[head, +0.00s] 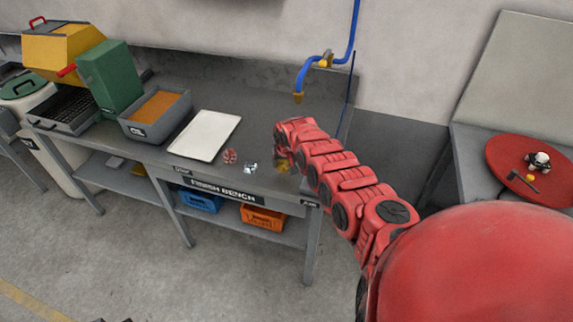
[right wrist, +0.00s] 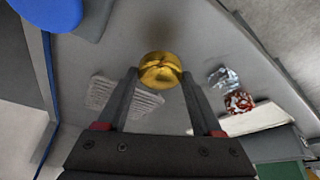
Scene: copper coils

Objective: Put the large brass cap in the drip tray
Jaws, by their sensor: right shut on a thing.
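The brass cap (right wrist: 161,70) is a shiny gold, rounded piece in the right wrist view. My right gripper (right wrist: 160,78) is shut on it, with a finger on each side. In the head view the cap (head: 281,167) shows small and partly hidden under my right gripper (head: 283,158), at the right end of the bench. I cannot tell whether it touches the bench top. A shallow white tray (head: 206,136), likely the drip tray, lies to the left of the gripper and looks empty. Its near end also shows in the right wrist view (right wrist: 258,120). My left gripper is not in view.
A red-and-white patterned piece (head: 230,156) and a crumpled silvery piece (head: 251,168) lie between the tray and my gripper. A grey bin with orange contents (head: 153,131) stands left of the tray. A blue pipe with a brass nozzle (head: 298,97) hangs behind the gripper.

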